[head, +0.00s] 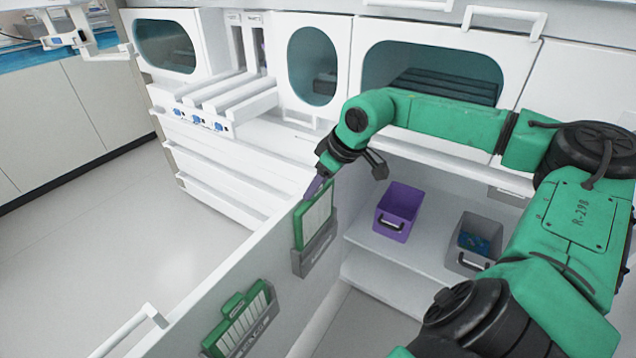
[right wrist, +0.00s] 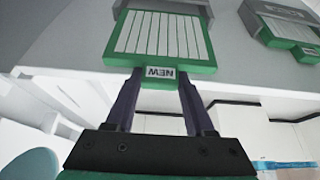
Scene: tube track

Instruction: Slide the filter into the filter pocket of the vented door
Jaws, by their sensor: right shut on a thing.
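A green-framed filter (head: 313,218) with a white slatted face stands upright against the inner face of the open white door (head: 270,255). Its lower end meets the mouth of a grey filter pocket (head: 317,259); I cannot tell how deep it sits. My right gripper (head: 316,188) is at its top edge. In the right wrist view the fingers (right wrist: 160,88) are shut on the filter's green tab, labelled "NEW", and the slatted filter face (right wrist: 160,34) shows beyond them. My left gripper is not in view.
A second green filter (head: 240,318) sits in another grey pocket lower on the door. A purple bin (head: 398,211) and a grey bin (head: 474,244) stand on the shelf right of the door. White drawers (head: 225,180) lie behind it. The floor at left is clear.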

